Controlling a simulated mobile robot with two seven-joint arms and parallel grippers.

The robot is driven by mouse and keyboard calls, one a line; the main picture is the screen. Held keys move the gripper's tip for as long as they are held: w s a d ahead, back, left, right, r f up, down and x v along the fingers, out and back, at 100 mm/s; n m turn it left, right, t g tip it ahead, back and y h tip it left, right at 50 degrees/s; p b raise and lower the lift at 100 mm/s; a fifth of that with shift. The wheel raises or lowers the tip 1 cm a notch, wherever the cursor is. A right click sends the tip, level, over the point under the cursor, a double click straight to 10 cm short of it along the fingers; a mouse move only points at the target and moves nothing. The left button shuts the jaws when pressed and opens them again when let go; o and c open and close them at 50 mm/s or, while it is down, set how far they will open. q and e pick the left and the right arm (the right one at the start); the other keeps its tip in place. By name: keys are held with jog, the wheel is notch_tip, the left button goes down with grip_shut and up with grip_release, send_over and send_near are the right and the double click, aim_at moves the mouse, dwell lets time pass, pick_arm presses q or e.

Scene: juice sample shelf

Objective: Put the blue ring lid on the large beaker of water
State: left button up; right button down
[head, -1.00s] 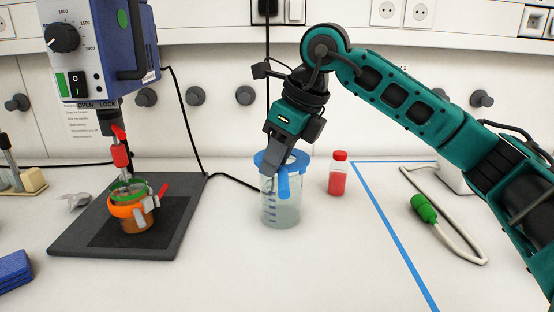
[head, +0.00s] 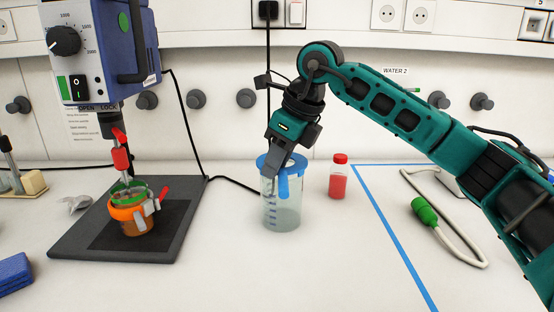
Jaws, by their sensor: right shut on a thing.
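The large beaker of water (head: 282,213) stands upright on the white bench in the middle of the view. The blue ring lid (head: 296,160) is at the beaker's rim, level or nearly so, with a blue tab hanging down the front. I cannot tell whether it is fully seated. My right gripper (head: 284,178) reaches down from above and is shut on the blue ring lid; its fingertips are partly hidden against the lid and beaker. My left gripper is not in view.
A small red bottle (head: 338,178) with a red cap stands just right of the beaker. A stirrer machine (head: 105,50) stands at left over a dark base plate (head: 70,238) holding an orange-clamped jar (head: 133,218). A hose with a green end (head: 424,210) lies at right.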

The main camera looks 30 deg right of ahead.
jog(key=shift+f, duration=0.65)
dwell(0.8)
jog(key=c, duration=0.8)
grip_release()
jog(key=shift+c, duration=0.2)
jog(key=p+v, duration=0.1)
jog(key=v, duration=1.2)
jog(key=shift+s+f, duration=0.1)
